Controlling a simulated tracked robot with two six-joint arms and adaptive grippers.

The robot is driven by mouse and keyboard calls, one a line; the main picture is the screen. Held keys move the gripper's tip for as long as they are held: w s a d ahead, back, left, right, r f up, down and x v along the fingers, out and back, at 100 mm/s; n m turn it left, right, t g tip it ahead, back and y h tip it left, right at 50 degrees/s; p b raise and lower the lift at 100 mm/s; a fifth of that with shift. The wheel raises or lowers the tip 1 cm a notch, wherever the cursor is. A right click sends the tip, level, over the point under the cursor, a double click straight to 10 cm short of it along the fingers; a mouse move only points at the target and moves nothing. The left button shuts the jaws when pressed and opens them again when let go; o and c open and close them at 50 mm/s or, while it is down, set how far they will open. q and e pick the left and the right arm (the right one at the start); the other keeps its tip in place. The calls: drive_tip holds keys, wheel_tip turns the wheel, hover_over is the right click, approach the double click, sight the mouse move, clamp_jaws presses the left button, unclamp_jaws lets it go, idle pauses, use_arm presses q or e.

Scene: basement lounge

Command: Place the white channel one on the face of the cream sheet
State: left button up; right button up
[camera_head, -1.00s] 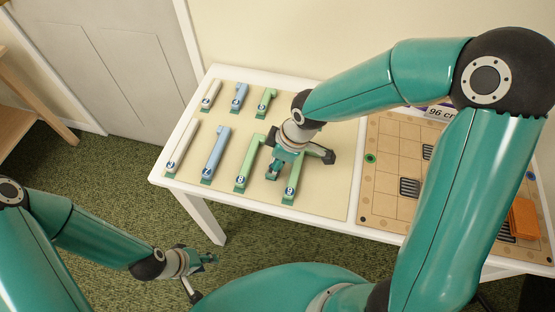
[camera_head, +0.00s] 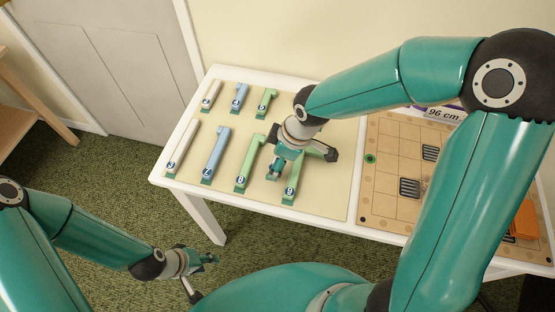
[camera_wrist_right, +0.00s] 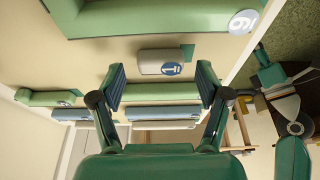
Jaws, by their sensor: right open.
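The short white channel one (camera_wrist_right: 154,62), with a round "1" label and a dark green end, lies on the cream sheet (camera_wrist_right: 100,72) in the right wrist view. My right gripper (camera_wrist_right: 162,78) is open, one finger toward each end of it; the channel shows just past the fingertips, apart from them. In the head view my right gripper (camera_head: 287,165) hangs over the right part of the cream sheet (camera_head: 325,195) and hides most of what lies beneath it. My left gripper (camera_head: 203,274) is open and empty, low over the carpet left of my body.
Short white (camera_head: 212,93), blue (camera_head: 241,93) and green (camera_head: 268,98) channels lie in a back row. Longer white (camera_head: 184,144), blue (camera_head: 217,148) and green (camera_head: 252,158) ones lie in front. A gridded board (camera_head: 378,195) and orange block (camera_head: 526,219) are at right.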

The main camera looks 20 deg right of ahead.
drive_tip(key=v, duration=1.1)
drive_tip(key=shift+p, duration=0.45)
drive_tip(key=shift+f, duration=0.1)
